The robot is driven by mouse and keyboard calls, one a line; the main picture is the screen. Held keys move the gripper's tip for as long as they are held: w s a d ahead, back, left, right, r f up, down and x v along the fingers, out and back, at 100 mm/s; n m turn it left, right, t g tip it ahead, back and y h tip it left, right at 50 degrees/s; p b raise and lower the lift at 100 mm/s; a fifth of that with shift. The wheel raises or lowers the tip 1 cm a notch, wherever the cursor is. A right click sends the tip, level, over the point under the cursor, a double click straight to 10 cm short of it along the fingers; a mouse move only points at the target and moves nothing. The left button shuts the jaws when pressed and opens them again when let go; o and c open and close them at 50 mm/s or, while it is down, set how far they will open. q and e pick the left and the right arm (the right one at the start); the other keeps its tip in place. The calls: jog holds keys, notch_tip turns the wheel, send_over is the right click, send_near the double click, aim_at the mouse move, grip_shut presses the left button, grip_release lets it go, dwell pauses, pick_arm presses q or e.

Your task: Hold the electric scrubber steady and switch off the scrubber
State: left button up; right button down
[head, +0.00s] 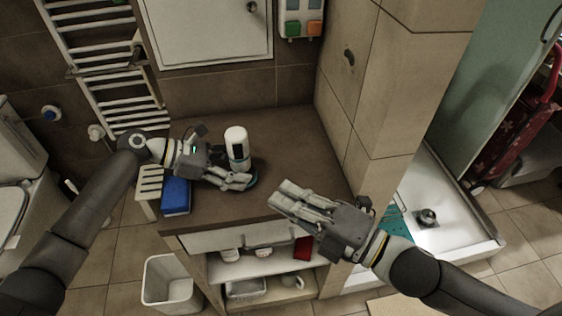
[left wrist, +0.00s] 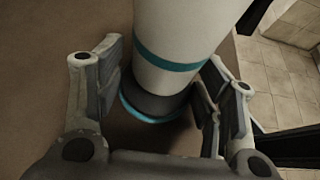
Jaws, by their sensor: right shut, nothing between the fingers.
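The electric scrubber (head: 237,143) is a white cylinder with a dark panel, standing upright on the brown counter. In the left wrist view its white body (left wrist: 180,30) has a teal band, with a dark neck and teal-edged base below. My left gripper (head: 246,181) is low beside the scrubber. In the wrist view its fingers (left wrist: 160,90) stand apart on either side of it, with a gap at the left finger; contact at the right finger is unclear. My right gripper (head: 280,199) is shut and empty over the counter's front right. The scrubber's switch cannot be made out.
The brown counter (head: 300,150) has free room right of the scrubber. A blue box (head: 176,197) is at its left end. Below are shelves with a red item (head: 303,248); a white bin (head: 168,283) stands on the floor. A tiled wall column (head: 385,80) rises at the right.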

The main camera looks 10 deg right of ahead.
pick_arm(q)
jog(key=o, duration=0.5)
